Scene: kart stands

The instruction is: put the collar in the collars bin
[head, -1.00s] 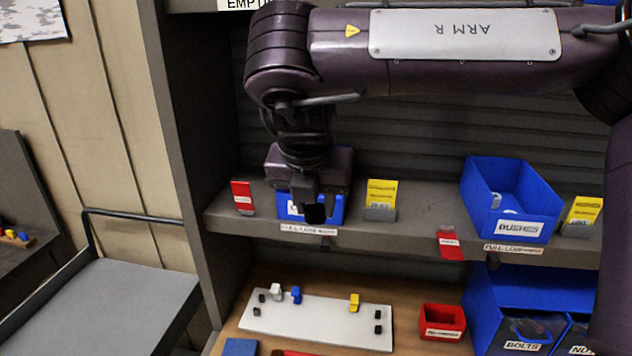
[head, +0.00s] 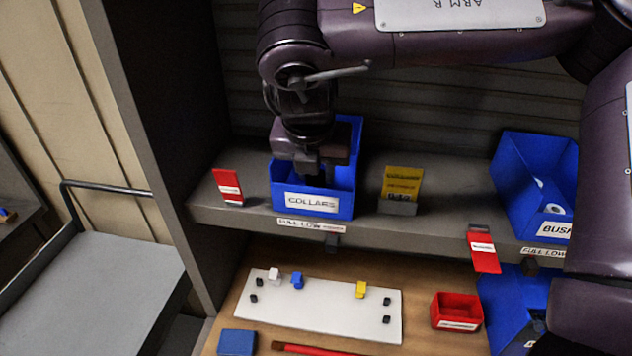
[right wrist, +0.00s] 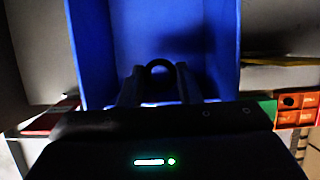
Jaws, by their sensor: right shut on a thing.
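The blue collars bin (head: 312,201) stands on the shelf in the head view, with a COLLARS label on its front. My right gripper (head: 307,168) is over the bin's opening, its fingers reaching down behind the front wall. In the right wrist view, the fingers (right wrist: 158,88) are shut on a dark ring, the collar (right wrist: 158,68), with the bin's blue walls (right wrist: 89,50) around it. The collar is hidden in the head view. Whether it touches the bin floor I cannot tell. My left gripper is not in view.
A red card (head: 228,187) stands left of the bin and a yellow card (head: 402,183) right of it. A blue bushes bin (head: 515,195) is farther right. Below are a white board (head: 330,315) with small parts and a red bin (head: 457,311).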

